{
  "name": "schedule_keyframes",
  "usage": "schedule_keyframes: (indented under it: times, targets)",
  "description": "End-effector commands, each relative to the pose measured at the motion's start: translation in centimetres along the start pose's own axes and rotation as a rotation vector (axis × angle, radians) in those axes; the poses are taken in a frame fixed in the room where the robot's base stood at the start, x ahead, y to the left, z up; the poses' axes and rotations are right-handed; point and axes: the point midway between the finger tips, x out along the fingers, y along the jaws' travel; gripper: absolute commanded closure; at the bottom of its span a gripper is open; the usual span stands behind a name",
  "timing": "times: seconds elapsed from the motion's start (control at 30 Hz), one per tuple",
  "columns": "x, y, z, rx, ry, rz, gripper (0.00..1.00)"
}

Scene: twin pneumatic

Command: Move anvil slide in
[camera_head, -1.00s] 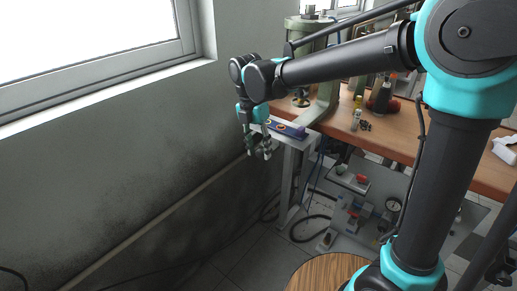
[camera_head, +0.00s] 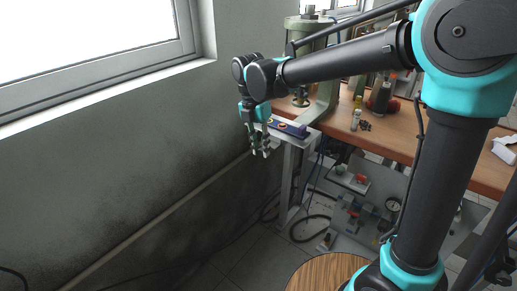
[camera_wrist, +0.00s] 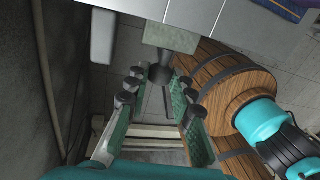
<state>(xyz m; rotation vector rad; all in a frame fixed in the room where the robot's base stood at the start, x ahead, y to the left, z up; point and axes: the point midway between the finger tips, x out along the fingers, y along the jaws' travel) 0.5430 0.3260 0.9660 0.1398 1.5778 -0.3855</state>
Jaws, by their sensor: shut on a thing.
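The anvil slide appears to be the pale grey-green block (camera_wrist: 170,36) at the top centre of the wrist view, at the front edge of a grey metal surface. A dark knob-ended handle (camera_wrist: 162,74) juts from it towards me. My gripper (camera_wrist: 160,80) has its green, dark-padded fingers on either side of this handle and is shut on it. In the head view my gripper (camera_head: 261,148) is at the left end of the bench, below the press; the slide and handle are too small to make out there.
A green press (camera_head: 325,85) stands on the wooden bench (camera_head: 400,135). A blue panel with round buttons (camera_head: 287,128) sits at the bench's left end. The wall (camera_head: 120,160) is close on the left. A round wooden top (camera_head: 325,272) stands below.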

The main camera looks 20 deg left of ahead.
Motion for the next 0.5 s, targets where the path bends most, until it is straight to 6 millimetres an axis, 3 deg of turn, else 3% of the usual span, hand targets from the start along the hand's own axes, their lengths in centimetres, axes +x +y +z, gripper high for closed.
schedule_keyframes:
  times: [0.3, 0.5]
  targets:
    - [0.0, -0.3, 6.8, 0.004, 0.000, 0.002, 1.00]
    - [0.0, -0.4, 7.8, -0.001, 0.000, 0.002, 1.00]
